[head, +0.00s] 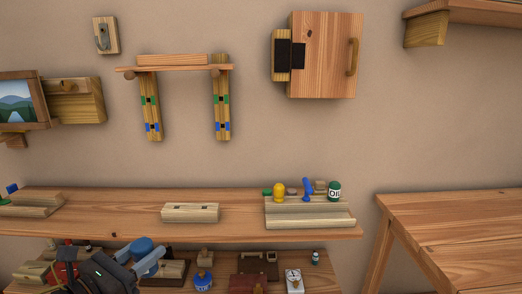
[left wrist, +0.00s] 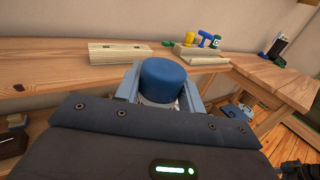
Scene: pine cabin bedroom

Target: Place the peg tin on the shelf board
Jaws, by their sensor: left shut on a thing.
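My left gripper (head: 146,256) is shut on a tin with a blue lid, which I take as the peg tin (head: 139,245). In the left wrist view the tin (left wrist: 161,78) stands between the two grey-blue fingers (left wrist: 160,92), and its lower part is mostly hidden. The gripper is in front of the workbench, low in the head view. A narrow shelf board (head: 180,68) is on the wall above, over two wooden uprights with green and blue marks. I cannot tell for sure that this is the task's board. My right gripper is not recognisable.
The bench top (head: 120,225) holds a slotted wooden block (head: 190,213) and a wooden tray (head: 310,216) with small bottles behind it. A lower shelf carries a blue jar (head: 203,282) and other items. A wall cabinet (head: 325,55) is right of the shelf board. Another table (head: 455,225) stands right.

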